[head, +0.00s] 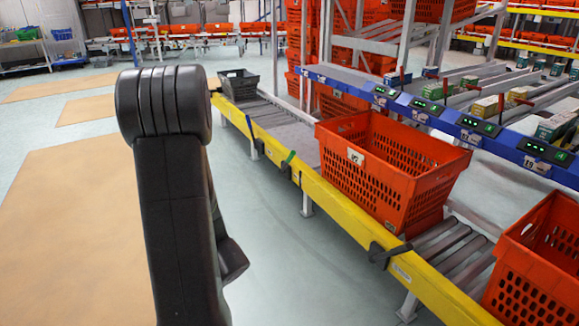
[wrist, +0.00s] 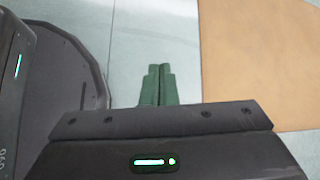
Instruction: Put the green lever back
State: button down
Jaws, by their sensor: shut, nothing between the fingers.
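The green lever (head: 290,158) is small in the head view. It sits on the yellow side rail (head: 330,199) of the conveyor, left of the near orange tote, and leans up to the right. My gripper (wrist: 159,70) shows in the wrist view as two green fingers side by side, shut and empty, above the bare floor. The lever is not in the wrist view. In the head view my black arm stands in the left foreground, apart from the rail, and my fingers are not seen there.
An orange tote (head: 345,173) stands on the conveyor rollers, and another orange tote (head: 540,275) is at the right edge. A black lever (head: 388,252) juts from the rail. A dark grey tote (head: 239,84) is at the far end. The floor left of the rail (head: 270,240) is clear.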

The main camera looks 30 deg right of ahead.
jog(key=w+d+f+m+t+h+p, duration=0.1)
jog(key=w+d+f+m+t, duration=0.2)
jog(key=w+m, duration=0.2)
jog(key=w+d+f+m+t+h+p, duration=0.1)
jog(key=w+d+f+m+t, duration=0.1)
jog(key=w, duration=0.7)
jog(key=w+d+f+m+t+p, duration=0.1)
jog(key=w+d+f+m+t, duration=0.2)
jog(key=w+d+m+t, duration=0.2)
jog(key=w+m, duration=0.2)
jog(key=m, duration=0.2)
jog(key=shift+d+f+h, duration=0.15)
jog(key=shift+f+h, duration=0.15)
jog(key=shift+h, duration=0.1)
jog(key=shift+w, duration=0.1)
